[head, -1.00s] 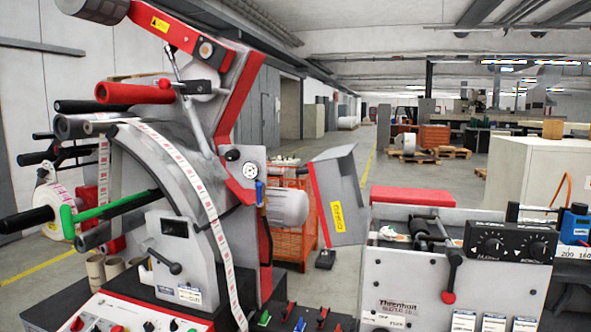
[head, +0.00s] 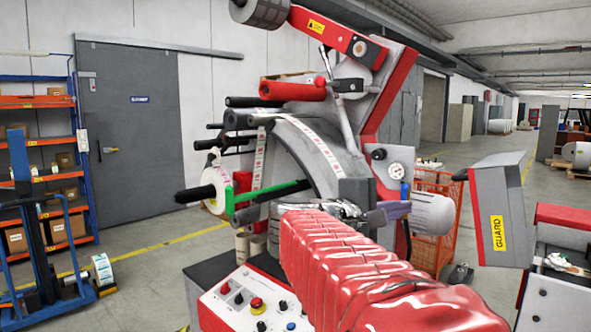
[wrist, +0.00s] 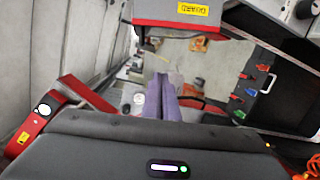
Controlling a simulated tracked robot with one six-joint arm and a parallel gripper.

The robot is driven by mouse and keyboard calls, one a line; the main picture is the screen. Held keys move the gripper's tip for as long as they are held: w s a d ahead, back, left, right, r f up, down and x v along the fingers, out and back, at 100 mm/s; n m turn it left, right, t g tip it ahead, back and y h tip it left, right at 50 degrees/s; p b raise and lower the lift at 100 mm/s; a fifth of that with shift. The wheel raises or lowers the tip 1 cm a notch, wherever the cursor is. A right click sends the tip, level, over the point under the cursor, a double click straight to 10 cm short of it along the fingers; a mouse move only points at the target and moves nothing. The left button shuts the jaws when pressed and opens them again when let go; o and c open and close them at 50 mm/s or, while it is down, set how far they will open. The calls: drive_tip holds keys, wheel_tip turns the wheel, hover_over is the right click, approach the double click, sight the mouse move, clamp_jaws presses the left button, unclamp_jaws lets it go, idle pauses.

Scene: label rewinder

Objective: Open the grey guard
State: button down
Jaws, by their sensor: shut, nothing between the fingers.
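The grey guard (head: 508,196) is a boxy panel with a red edge and a yellow GUARD label, right of the rewinder (head: 330,150) in the head view. A dark knob-like handle (head: 460,174) juts from its upper left. The guard also shows at the top of the wrist view (wrist: 188,14), its label upside down. The fingers show in the wrist view (wrist: 162,92) below the guard. The guard's hinge is not clear.
A control panel (head: 250,300) with knobs lies low in front of the rewinder. A blue-framed shelf (head: 50,170) is far left. A red-topped machine (head: 560,216) stands at the right edge.

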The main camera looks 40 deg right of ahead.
drive_tip(key=shift+g+h, duration=0.5)
drive_tip(key=shift+h, duration=0.4)
drive_tip(key=r, duration=0.1)
drive_tip(key=d+r, duration=0.1)
drive_tip(key=r, duration=0.1)
drive_tip(key=d+r, duration=0.1)
drive_tip(key=shift+s+d+r, duration=0.1)
drive_tip(key=shift+r, duration=0.2)
drive_tip(key=s+d+r, duration=0.1)
drive_tip(key=s+d, duration=0.3)
drive_tip(key=d, duration=0.6)
drive_tip(key=shift+s+d+r, duration=0.25)
drive_tip(key=shift+s, duration=0.05)
